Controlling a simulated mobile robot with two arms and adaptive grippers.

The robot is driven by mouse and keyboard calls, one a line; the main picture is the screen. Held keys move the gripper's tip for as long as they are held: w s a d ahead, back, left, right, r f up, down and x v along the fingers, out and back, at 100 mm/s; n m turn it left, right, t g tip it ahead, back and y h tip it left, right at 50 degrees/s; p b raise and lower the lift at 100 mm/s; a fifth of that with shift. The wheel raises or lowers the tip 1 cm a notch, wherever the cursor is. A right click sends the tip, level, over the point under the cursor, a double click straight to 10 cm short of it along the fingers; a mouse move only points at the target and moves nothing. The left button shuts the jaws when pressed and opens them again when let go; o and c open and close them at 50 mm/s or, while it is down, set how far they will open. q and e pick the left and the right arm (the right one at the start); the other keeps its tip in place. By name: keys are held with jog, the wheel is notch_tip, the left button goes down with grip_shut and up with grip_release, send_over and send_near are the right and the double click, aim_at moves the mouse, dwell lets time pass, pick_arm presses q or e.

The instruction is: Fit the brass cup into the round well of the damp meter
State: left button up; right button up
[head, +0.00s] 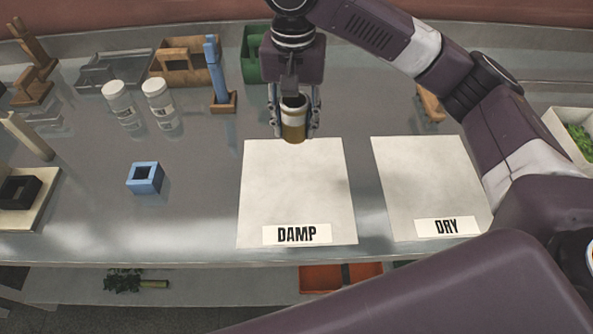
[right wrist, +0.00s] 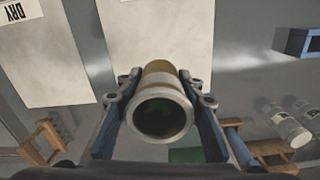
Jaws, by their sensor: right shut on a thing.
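The brass cup (head: 293,120) has a pale rim band and a brass-coloured lower part. My right gripper (head: 294,128) is shut on it, one finger on each side. The cup is upright in the head view, over the back edge of the sheet marked DAMP (head: 296,190). In the right wrist view the cup (right wrist: 160,112) shows its open, dark mouth between the fingers (right wrist: 160,100). I cannot make out a damp meter or a round well in either view. My left gripper is not in view.
A sheet marked DRY (head: 425,180) lies to the right. A blue block with a square hole (head: 145,185) stands left of the DAMP sheet. Two white jars (head: 120,105), a blue post on a wooden base (head: 217,75) and a wooden holder (head: 190,55) stand behind. Both sheets look clear.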

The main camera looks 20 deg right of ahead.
jog(key=p, duration=0.1)
send_over(295, 180)
notch_tip(295, 180, down, 11)
jog(key=shift+f, duration=0.15)
jog(key=shift+f+p, duration=0.3)
jog(key=shift+f, duration=2.05)
jog(key=o, duration=1.2)
jog(key=shift+f, duration=0.1)
